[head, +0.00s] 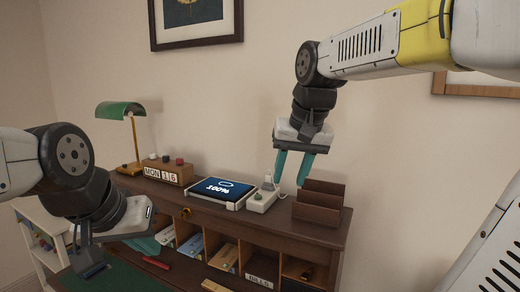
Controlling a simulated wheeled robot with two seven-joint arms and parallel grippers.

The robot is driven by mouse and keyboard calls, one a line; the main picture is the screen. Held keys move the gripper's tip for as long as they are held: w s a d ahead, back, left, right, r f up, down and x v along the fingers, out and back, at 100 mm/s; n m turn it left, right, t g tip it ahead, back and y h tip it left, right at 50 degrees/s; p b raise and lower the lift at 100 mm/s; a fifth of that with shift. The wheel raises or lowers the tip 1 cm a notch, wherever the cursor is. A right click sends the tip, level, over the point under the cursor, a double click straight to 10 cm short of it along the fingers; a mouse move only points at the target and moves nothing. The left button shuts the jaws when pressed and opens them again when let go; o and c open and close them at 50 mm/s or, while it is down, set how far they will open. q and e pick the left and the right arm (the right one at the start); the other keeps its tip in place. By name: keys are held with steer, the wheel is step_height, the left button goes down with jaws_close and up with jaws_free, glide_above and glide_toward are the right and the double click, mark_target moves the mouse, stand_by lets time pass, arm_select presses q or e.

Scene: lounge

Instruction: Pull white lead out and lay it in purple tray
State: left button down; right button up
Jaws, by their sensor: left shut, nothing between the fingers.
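A white lead (268,181) stands in a small white socket box (261,200) on the desk's upper shelf. My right gripper (293,176) hangs above and slightly right of it, pointing down. Its teal fingers are apart with nothing visible between them; I cannot tell how far they are from the lead. My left gripper (148,246) is low at the left, over the desk, with its fingers shut and empty. I cannot make out a purple tray; my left arm hides part of the desk.
A tablet showing 100% (218,190) lies left of the socket box. A brown letter rack (319,201) stands close on its right. A green lamp (121,111) and a date block (166,173) stand further left. Pigeonholes with papers lie below the shelf.

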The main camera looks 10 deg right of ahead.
steer(key=w+r+m+g, duration=0.2)
steer(key=w+r, duration=0.1)
steer(key=w, duration=0.9)
steer(key=m+g+h, duration=0.1)
steer(key=m+g, duration=0.1)
steer(key=m, duration=0.1)
glide_above(268, 172)
steer(key=f, duration=0.1)
steer(key=s+f, duration=0.1)
steer(key=f, duration=0.1)
steer(key=shift+w+d+f+m, duration=0.1)
steer(key=shift+w+f+m, duration=0.15)
steer(key=shift+w+m, duration=0.2)
steer(key=shift+f, duration=4.45)
steer(key=shift+c, duration=0.5)
jaws_close()
steer(key=shift+o, duration=0.7)
jaws_free()
steer(key=shift+s, duration=0.1)
